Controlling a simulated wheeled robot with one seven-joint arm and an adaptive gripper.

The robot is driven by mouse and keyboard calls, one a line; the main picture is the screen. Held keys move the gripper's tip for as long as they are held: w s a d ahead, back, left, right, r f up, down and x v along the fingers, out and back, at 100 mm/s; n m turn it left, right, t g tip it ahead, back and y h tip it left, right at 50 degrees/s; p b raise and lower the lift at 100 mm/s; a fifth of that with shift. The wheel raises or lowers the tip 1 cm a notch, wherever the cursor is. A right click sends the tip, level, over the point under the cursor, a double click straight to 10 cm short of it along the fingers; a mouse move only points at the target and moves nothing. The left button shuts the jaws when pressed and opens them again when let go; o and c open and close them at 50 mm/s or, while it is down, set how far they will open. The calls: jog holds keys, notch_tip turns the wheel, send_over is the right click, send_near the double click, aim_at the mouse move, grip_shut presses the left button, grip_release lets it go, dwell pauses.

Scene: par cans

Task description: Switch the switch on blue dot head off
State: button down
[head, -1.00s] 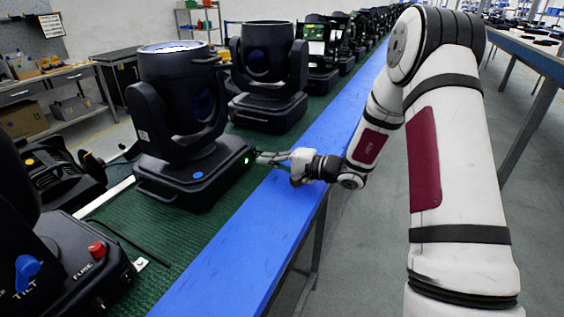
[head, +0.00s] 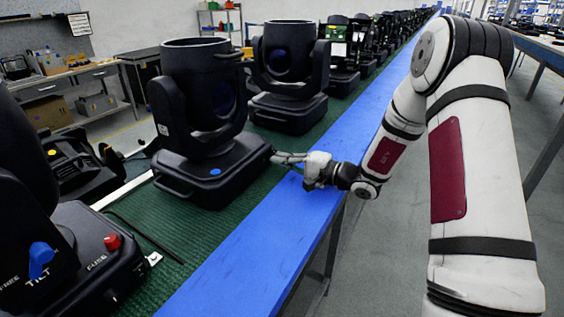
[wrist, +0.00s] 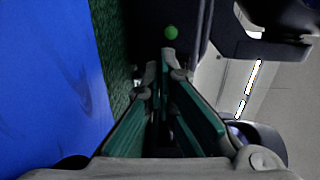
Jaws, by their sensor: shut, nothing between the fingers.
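The blue dot head (head: 205,120) is a black moving-head lamp on the green mat. A blue dot (head: 215,171) lies on top of its base, and its upper opening looks dark. My gripper (head: 275,157) is shut and empty, its fingertips at the right end of the base; I cannot tell whether they touch it. In the wrist view my gripper (wrist: 168,60) points at a dark panel with a round green switch (wrist: 171,32) just beyond the fingertips. In the head view the switch is not visible.
A second black head (head: 290,75) stands behind, with more in a row. A nearer unit (head: 75,260) with a blue knob and red fuse cap is at the lower left. The blue table edge (head: 255,235) is clear. Another table (head: 540,55) is at the right.

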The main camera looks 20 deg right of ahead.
jog(key=shift+v, duration=4)
jog(key=shift+r, duration=0.1)
jog(key=s+a+r+n+g+h, duration=0.1)
jog(key=s+a+r+n+g, duration=0.1)
jog(key=s+a+r+g, duration=0.25)
jog(key=s+a+r+n+g, duration=0.25)
jog(key=s+a, duration=0.25)
jog(key=s, duration=0.3)
jog(key=s+a+r+n+g+h, duration=0.1)
jog(key=s+a+r+n+g, duration=0.25)
jog(key=s, duration=0.25)
jog(key=s+d+r+t+h+p, duration=0.1)
jog(key=s+d+h, duration=0.3)
jog(key=s, duration=0.4)
jog(key=s+d+r+n+t+h+p, duration=0.1)
jog(key=s+d+r+h, duration=0.2)
jog(key=s+h, duration=0.3)
jog(key=shift+s+d, duration=0.8)
jog(key=shift+s, duration=0.65)
jog(key=c, duration=2.4)
grip_release()
